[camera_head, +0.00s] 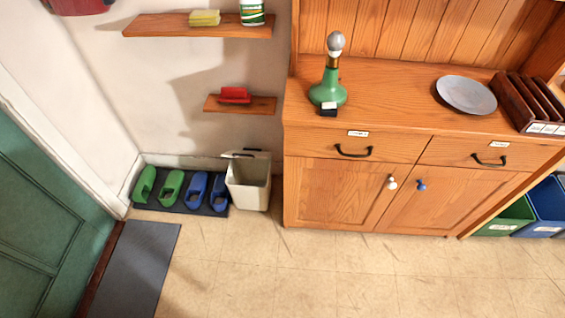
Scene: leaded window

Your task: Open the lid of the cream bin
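The cream bin (248,196) stands on the floor between the row of shoes and the wooden cabinet. I look down past its rim into a grey, shaded interior, and I see nothing in it. Its lid (262,154) appears raised at the back of the bin, near the wall, with a dark handle-like strip by it. The lid shows only as a thin edge, so its exact tilt is hard to tell. Neither of my grippers is in view.
Green and blue shoes stand on a dark mat (180,207) left of the bin. The cabinet (330,190) stands close on its right. A small shelf (240,107) with a red object hangs above. The tiled floor (320,270) in front is clear.

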